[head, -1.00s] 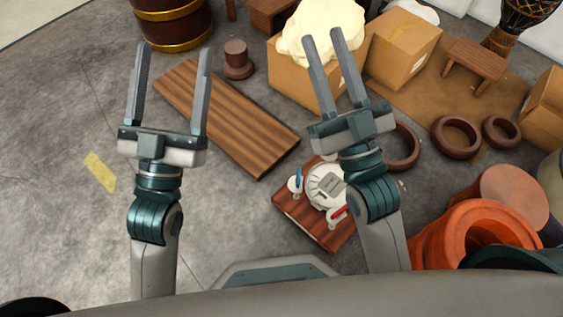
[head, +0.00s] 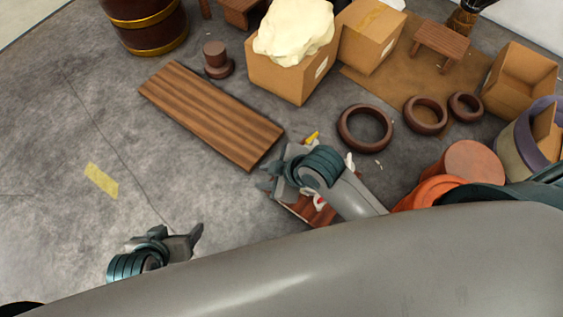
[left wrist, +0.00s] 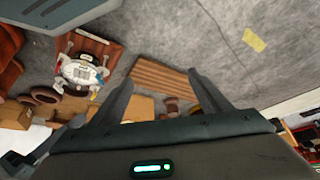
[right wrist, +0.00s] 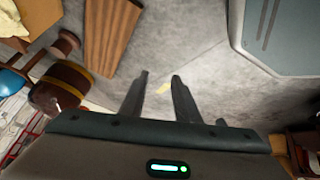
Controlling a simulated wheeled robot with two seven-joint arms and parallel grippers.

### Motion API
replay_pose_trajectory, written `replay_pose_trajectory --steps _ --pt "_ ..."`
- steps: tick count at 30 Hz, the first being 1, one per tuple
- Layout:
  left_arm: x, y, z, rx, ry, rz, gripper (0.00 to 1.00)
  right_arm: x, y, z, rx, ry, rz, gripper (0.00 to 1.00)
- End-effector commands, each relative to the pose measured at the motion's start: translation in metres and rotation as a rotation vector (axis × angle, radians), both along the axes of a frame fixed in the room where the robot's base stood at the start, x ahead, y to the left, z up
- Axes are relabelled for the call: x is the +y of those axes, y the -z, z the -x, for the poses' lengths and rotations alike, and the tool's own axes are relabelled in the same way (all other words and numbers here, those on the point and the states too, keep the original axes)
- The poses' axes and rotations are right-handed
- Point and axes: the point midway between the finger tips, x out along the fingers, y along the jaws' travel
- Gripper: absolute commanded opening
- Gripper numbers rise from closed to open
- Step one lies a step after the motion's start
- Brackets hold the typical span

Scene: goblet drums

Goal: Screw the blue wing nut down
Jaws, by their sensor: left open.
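A white round device (left wrist: 82,72) sits on a reddish wooden board (left wrist: 103,45) at the upper left of the left wrist view. In the head view, my right gripper and arm cover most of the device, and a strip of the board (head: 300,210) shows. I cannot make out the blue wing nut; it is hidden in the head view and too small to tell in the left wrist view. My left gripper (head: 198,238) is open and empty, left of the board. My right gripper (head: 268,180) is above the board's left side, its fingers (right wrist: 160,75) apart with nothing between them.
A striped plank (head: 212,115) lies behind the board. A cardboard box (head: 285,75) with a pale lump stands farther back. The floor at left is clear, with yellow tape (head: 101,180).

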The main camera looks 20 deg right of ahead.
Motion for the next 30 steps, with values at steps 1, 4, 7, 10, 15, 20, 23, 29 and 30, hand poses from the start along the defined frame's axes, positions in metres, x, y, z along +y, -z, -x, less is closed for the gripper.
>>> replay_pose_trajectory --steps 1,4,7,10,15,20,23,29,30 --pt "0.0 0.001 0.007 0.022 0.001 -0.001 0.7 0.008 0.0 -0.002 -0.005 -0.092 0.033 0.29" --pt "0.0 0.005 0.015 0.048 0.004 0.0 0.7 0.025 0.007 -0.003 -0.022 -0.295 0.099 0.29" --pt "-0.003 0.009 0.02 0.058 0.008 0.006 0.7 0.037 0.014 -0.007 -0.051 -0.504 0.166 0.29" --pt "-0.007 0.011 0.021 0.055 0.012 0.016 0.7 0.042 0.022 -0.014 -0.084 -0.704 0.234 0.29" --pt "-0.015 0.013 0.019 0.033 0.02 0.038 0.7 0.036 0.038 -0.029 -0.129 -1.017 0.352 0.29" --pt "-0.023 0.015 0.015 0.004 0.027 0.058 0.7 0.01 0.053 -0.052 -0.146 -1.279 0.464 0.29" --pt "-0.028 0.015 0.013 -0.013 0.03 0.072 0.7 -0.015 0.06 -0.069 -0.14 -1.422 0.532 0.29" --pt "-0.035 0.016 0.01 -0.04 0.035 0.092 0.7 -0.065 0.066 -0.1 -0.109 -1.628 0.63 0.29" --pt "-0.036 0.016 0.009 -0.044 0.035 0.096 0.7 -0.072 0.066 -0.104 -0.104 -1.654 0.641 0.29"
